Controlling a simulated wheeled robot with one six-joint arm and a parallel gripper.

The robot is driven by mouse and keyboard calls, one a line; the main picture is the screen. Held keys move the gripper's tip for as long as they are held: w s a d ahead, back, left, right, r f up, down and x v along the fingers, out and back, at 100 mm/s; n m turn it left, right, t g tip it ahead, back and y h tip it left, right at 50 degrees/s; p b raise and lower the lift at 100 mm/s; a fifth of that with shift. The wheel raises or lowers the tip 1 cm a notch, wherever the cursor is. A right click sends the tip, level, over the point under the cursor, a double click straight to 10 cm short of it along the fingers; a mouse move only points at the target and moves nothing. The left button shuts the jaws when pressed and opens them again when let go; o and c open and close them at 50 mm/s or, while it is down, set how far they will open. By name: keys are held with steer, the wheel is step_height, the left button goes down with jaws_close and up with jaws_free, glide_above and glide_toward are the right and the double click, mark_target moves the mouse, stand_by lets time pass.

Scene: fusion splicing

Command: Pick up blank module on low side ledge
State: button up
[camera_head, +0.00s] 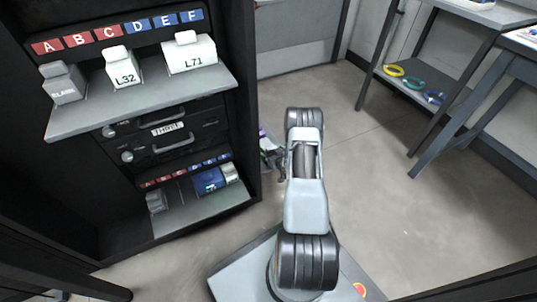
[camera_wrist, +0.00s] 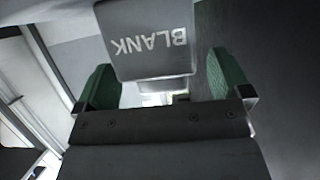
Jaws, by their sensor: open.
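A grey module marked BLANK (camera_wrist: 150,25) shows at the top middle of the wrist view, its lettering upside down. My gripper (camera_wrist: 165,78) is open, with one green finger pad on each side of the module's near end. I cannot tell whether the pads touch it. In the head view, my gripper (camera_head: 271,158) is beside the right edge of the black cabinet. The low side ledge and the module on it are mostly hidden there by the cabinet and my arm.
The black cabinet (camera_head: 247,100) stands close on the left. Its upper shelf (camera_head: 160,103) holds another grey blank module (camera_head: 63,84), L32 (camera_head: 123,67) and L71 (camera_head: 190,54). A lower shelf (camera_head: 200,212) holds more modules. Open floor (camera_head: 370,180) lies right, before a workbench (camera_head: 450,95).

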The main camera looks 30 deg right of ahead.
steer(key=shift+b+x, duration=0.4)
steer(key=shift+x, duration=0.9)
steer(key=c, duration=1)
